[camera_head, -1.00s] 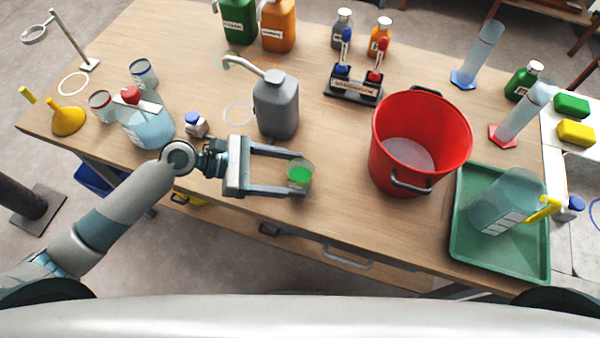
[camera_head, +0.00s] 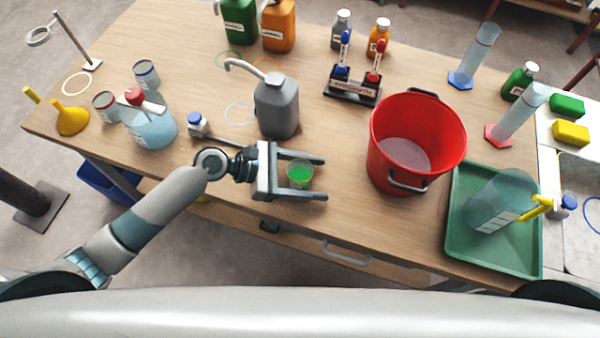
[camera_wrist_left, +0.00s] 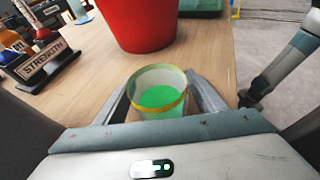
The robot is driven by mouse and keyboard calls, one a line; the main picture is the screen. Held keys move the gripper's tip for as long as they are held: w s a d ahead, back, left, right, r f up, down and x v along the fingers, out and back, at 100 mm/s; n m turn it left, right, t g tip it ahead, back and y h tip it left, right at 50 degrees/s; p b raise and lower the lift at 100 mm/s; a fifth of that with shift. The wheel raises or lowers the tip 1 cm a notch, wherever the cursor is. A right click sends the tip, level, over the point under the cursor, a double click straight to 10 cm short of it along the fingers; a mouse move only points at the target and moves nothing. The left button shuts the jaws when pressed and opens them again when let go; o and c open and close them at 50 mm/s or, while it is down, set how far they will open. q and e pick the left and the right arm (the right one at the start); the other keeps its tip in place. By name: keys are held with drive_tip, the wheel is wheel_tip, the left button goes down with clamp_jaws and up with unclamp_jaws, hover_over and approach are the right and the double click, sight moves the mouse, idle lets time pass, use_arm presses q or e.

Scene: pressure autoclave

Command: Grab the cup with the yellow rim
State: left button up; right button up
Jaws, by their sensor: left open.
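The cup with the yellow rim (camera_head: 299,174) stands upright on the wooden table near its front edge and holds green liquid. It also shows in the left wrist view (camera_wrist_left: 157,91), where its yellow rim is clear. My left gripper (camera_head: 325,178) is open, with one finger on each side of the cup and the tips reaching past it. In the left wrist view the fingers (camera_wrist_left: 160,85) flank the cup. I cannot tell whether either finger touches it. My right gripper is not in view.
A red bucket (camera_head: 440,130) stands to the right of the cup. A grey jug (camera_head: 277,108) stands behind it. A green tray (camera_head: 455,235) with a clear pitcher (camera_head: 495,203) lies farther right. The table (camera_head: 340,220) is bare between cup and bucket.

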use_arm(q)
drive_tip(key=shift+d+f, duration=0.1)
drive_tip(key=shift+d, duration=0.15)
drive_tip(key=c, duration=1.2)
drive_tip(key=shift+w+r, duration=0.1)
drive_tip(key=shift+r, duration=0.5)
drive_tip(key=r, duration=0.3)
drive_tip(key=shift+s+d+r+b, duration=0.2)
drive_tip(key=shift+s+d+b, duration=0.1)
drive_tip(key=shift+d+b, duration=0.05)
drive_tip(key=s+d+r, duration=0.4)
drive_tip(key=d, duration=0.1)
drive_tip(key=s+d+r, duration=0.2)
drive_tip(key=d, duration=0.1)
drive_tip(key=shift+s+d+r, duration=0.25)
drive_tip(key=shift+s, duration=0.1)
